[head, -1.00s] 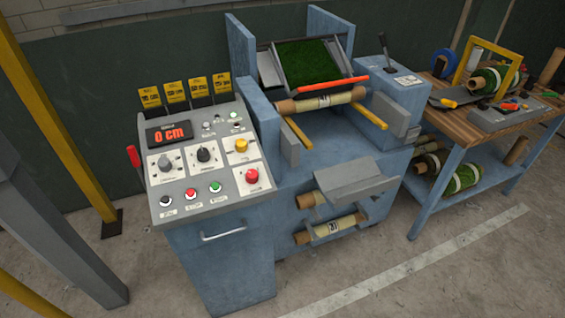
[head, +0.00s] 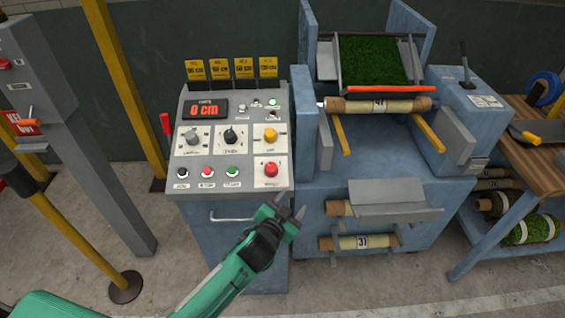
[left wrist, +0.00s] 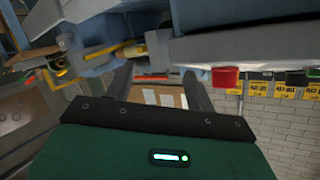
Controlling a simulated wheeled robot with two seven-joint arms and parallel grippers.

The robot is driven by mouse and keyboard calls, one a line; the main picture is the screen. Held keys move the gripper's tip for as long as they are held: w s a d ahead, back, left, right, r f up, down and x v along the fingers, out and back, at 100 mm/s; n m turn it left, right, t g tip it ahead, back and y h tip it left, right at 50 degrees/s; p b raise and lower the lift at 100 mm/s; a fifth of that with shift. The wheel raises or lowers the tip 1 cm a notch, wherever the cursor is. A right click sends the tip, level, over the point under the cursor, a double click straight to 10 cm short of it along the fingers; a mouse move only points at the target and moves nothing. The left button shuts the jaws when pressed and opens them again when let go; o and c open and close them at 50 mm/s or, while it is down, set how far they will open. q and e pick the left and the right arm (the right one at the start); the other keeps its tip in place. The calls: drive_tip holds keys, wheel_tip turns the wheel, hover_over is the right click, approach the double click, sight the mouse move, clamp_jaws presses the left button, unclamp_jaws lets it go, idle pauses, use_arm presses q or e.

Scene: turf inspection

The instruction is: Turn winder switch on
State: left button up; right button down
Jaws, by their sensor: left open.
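The control panel (head: 233,142) of the winding machine stands at centre left in the head view, its display (head: 206,109) reading "0 cm". It carries a grey knob (head: 193,138), a black knob (head: 231,137), a yellow knob (head: 270,135) and a red knob (head: 271,170). Below are black, red and green buttons (head: 207,173). The labels are too small to read, so I cannot tell which control is the winder switch. My left gripper (head: 289,208) is open and empty, below and right of the panel face, apart from the controls. My right gripper is out of view.
A handle (head: 231,217) sticks out of the cabinet front near my left arm. Rolls on brackets (head: 358,242) and a yellow bar (head: 339,133) stand right of the panel. A grey post (head: 75,130) and yellow poles (head: 124,85) stand left. A workbench (head: 520,175) is at right.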

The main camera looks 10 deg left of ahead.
use_arm(q)
drive_tip(key=w+d+r+m+h, duration=0.3)
drive_tip(key=d+r+m+h, duration=0.85)
drive_tip(key=r, duration=0.45)
drive_tip(key=s+d+r+m+g+h, duration=0.2)
drive_tip(key=d+r+m+g+h, duration=0.2)
drive_tip(key=d+m+g, duration=0.25)
drive_tip(key=m+g+y, duration=0.8)
drive_tip(key=m+y, duration=0.2)
drive_tip(key=y, duration=1)
approach(271, 166)
drive_tip(key=f+p, duration=0.1)
drive_tip(key=f, duration=0.1)
drive_tip(key=f+p, duration=0.1)
drive_tip(key=f, duration=0.2)
drive_tip(key=f+p, duration=0.1)
drive_tip(key=f, duration=0.1)
drive_tip(key=shift+w+a+f, duration=0.2)
drive_tip(key=shift+a, duration=0.2)
drive_tip(key=shift+f+p, duration=0.35)
drive_tip(key=shift+f, duration=0.4)
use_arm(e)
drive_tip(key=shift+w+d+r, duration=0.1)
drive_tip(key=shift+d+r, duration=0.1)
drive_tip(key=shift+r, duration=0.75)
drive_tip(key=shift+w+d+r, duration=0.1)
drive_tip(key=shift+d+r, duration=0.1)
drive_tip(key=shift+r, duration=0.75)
